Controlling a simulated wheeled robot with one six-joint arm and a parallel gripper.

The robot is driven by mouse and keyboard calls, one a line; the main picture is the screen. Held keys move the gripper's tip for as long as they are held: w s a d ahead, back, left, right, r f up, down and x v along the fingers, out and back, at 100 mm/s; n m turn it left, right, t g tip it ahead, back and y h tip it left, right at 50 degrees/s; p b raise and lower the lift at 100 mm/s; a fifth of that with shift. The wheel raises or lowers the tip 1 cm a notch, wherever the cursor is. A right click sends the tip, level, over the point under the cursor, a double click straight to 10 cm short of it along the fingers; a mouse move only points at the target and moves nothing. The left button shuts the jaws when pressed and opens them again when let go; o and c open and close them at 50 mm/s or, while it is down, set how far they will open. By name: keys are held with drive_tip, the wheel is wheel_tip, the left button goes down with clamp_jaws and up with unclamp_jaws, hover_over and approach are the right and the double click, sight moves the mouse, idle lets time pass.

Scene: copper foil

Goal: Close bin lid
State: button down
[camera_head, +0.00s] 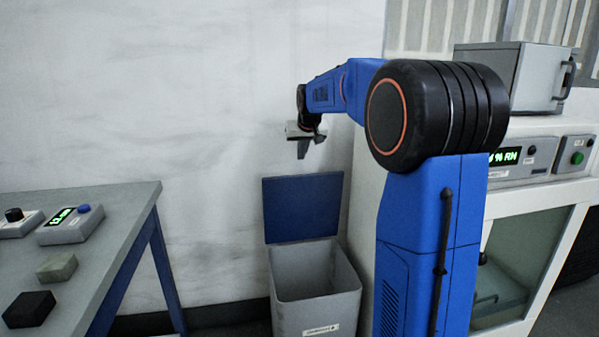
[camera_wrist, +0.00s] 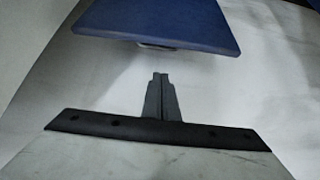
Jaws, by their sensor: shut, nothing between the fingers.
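The grey bin (camera_head: 314,287) stands on the floor against the wall. Its blue lid (camera_head: 303,206) is raised upright at the back, and the bin is open with its inside showing. My gripper (camera_head: 303,150) hangs above the lid's top edge, apart from it, with its fingers pointing down. In the wrist view the fingers of my gripper (camera_wrist: 159,77) are together with nothing between them. The blue lid (camera_wrist: 165,22) shows at the top of that view, beyond the fingertips, with a gap between.
A grey table (camera_head: 110,205) with small devices and two blocks stands at the left. A white cabinet (camera_head: 545,235) with a metal box (camera_head: 510,75) on top is at the right. The wall (camera_head: 200,100) is close behind the bin. Space between table and bin is free.

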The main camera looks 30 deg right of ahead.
drive_tip(key=x, duration=0.3)
drive_tip(key=d+x, duration=0.1)
drive_tip(key=x, duration=0.3)
drive_tip(key=w+r+x, duration=0.1)
drive_tip(key=x, duration=0.3)
drive_tip(key=shift+w+d+f, duration=0.1)
drive_tip(key=shift+w+d, duration=0.1)
drive_tip(key=shift+s+a+f, duration=0.1)
drive_tip(key=shift+s+f, duration=0.1)
drive_tip(key=shift+s+a+f, duration=0.15)
drive_tip(key=shift+s, duration=0.35)
drive_tip(key=shift+s+a+f, duration=0.15)
drive_tip(key=shift+s, duration=0.4)
drive_tip(key=shift+s+a+f, duration=0.15)
drive_tip(key=shift+s, duration=0.35)
drive_tip(key=shift+s, duration=0.15)
